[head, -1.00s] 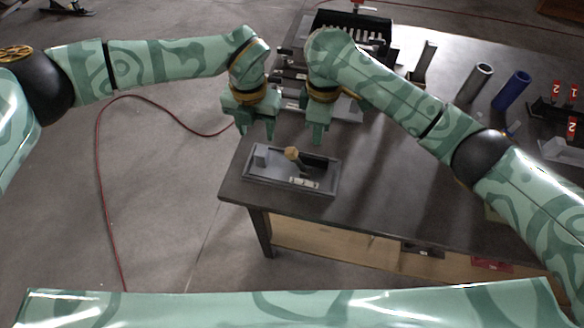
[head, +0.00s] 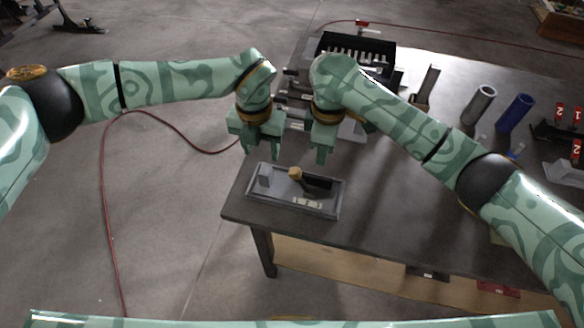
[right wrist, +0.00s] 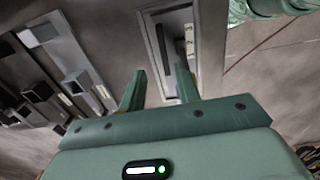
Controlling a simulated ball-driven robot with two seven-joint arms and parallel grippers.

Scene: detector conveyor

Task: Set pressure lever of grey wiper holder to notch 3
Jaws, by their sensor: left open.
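The grey wiper holder (head: 322,213) appears to be the shallow grey unit lying on the dark table near its front left corner. Its lever has a tan knob (head: 295,173) and stands up near the middle, beside a dark slot and a pale label. I cannot read the notch. The holder also shows in the right wrist view (right wrist: 153,42), where I cannot make out the knob. My left gripper (head: 262,153) is open and empty above the holder's far left side. My right gripper (head: 322,157) is open and empty, beyond the holder's far right side; its fingers (right wrist: 160,88) are apart.
The dark table (head: 380,215) is clear to the right of the holder. Behind the grippers stands a black slotted box (head: 345,42) with grey fittings. A grey tube (head: 479,104) and a blue tube (head: 515,113) stand further right. My two grippers are close together.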

